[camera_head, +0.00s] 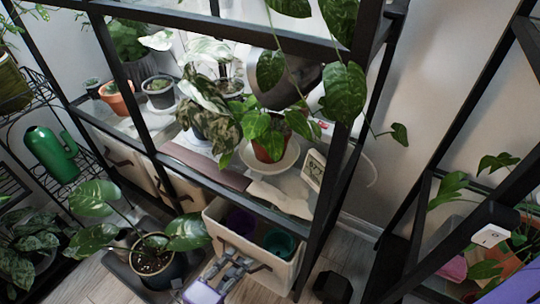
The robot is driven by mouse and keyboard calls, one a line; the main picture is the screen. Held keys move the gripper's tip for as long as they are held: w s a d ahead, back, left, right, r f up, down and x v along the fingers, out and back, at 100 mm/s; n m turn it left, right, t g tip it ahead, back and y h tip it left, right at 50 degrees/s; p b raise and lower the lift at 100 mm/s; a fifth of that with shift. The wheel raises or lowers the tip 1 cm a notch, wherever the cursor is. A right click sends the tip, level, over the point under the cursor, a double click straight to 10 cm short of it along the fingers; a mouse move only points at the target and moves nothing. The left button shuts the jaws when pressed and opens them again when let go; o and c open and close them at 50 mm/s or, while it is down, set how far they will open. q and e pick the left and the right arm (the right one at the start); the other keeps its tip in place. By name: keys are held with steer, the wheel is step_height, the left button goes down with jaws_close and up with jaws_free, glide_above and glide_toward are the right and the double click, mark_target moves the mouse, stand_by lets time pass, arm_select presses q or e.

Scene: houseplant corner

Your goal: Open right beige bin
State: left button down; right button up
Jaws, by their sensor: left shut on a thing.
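The right beige bin (225,238) is at the lower middle of the head view, under the black shelf. It sticks out at the front, and its open top shows a purple pot (241,222) and a teal pot (279,243) inside. My left gripper (246,264) is at the bin's front face, shut on its dark handle (261,267). The fingertips partly hide the handle. My right gripper is not in view.
Two more beige bins, a middle one (184,193) and a left one (112,152), sit in the same row. A potted plant (152,262) stands close left of my gripper. A small black box (333,287) is on the floor to the right. Potted plants crowd the shelf above.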

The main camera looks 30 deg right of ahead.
arm_select(q)
steer(key=f+p+v, duration=0.1)
steer(key=f+v, duration=0.1)
steer(key=v, duration=1.2)
steer(key=shift+a+f, duration=0.25)
steer(key=shift+f, duration=0.15)
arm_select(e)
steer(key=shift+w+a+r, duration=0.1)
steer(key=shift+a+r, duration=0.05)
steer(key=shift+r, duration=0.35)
arm_select(q)
steer(key=shift+s, duration=0.1)
steer(key=c, duration=2.1)
jaws_free()
steer(key=v, duration=1.2)
steer(key=shift+a, duration=0.1)
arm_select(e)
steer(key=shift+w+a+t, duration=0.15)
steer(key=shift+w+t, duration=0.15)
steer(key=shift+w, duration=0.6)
